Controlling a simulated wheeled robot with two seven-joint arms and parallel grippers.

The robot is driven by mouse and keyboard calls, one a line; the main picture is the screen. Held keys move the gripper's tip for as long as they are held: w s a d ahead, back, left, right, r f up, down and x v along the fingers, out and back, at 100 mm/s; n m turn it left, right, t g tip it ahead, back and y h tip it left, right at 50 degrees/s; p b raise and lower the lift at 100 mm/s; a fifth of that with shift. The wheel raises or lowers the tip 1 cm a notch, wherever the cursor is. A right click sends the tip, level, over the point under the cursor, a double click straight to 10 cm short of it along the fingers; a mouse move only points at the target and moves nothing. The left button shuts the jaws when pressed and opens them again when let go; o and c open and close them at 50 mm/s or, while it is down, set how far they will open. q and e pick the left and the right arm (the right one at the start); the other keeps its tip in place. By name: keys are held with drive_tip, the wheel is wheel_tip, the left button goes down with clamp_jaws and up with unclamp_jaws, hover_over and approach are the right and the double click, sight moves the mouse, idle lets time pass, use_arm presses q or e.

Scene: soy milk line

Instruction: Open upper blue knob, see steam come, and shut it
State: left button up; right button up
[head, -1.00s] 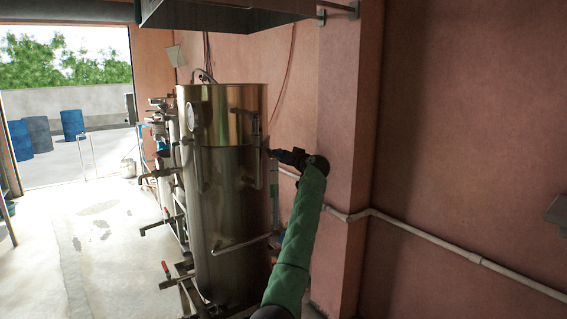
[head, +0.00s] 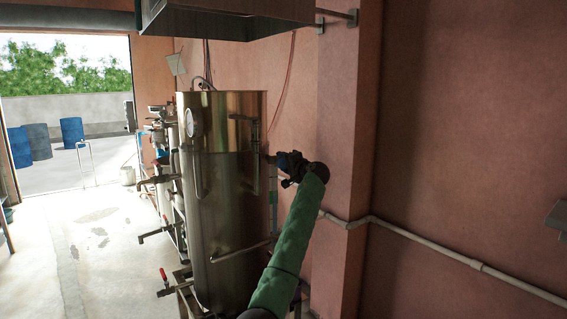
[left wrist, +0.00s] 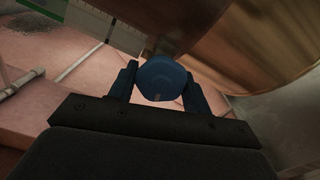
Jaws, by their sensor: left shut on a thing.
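The blue knob (left wrist: 160,78) shows in the left wrist view as a round, faceted cap between my two fingers. My left gripper (left wrist: 160,84) is shut on it, with one finger on each side. In the head view my left gripper (head: 279,160) is at the right side of the tall steel tank (head: 225,220), at about mid-height, and largely hides the knob there. A clear sight tube (head: 273,205) runs down below the gripper. No steam shows in either view. My right gripper is in neither view.
A pink wall and pillar (head: 340,120) stand close to the right of the tank, with a pale pipe (head: 430,247) along them. A metal hood (head: 230,15) hangs above. Valves with red handles (head: 163,275) stick out at the tank's left. Open floor lies left.

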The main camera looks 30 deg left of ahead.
use_arm(q)
drive_tip(key=shift+m, duration=1)
drive_tip(key=shift+m+p, duration=0.4)
drive_tip(key=shift+f+m, duration=0.1)
drive_tip(key=shift+m, duration=0.2)
drive_tip(key=o, duration=0.9)
drive_tip(key=shift+w+d, duration=0.1)
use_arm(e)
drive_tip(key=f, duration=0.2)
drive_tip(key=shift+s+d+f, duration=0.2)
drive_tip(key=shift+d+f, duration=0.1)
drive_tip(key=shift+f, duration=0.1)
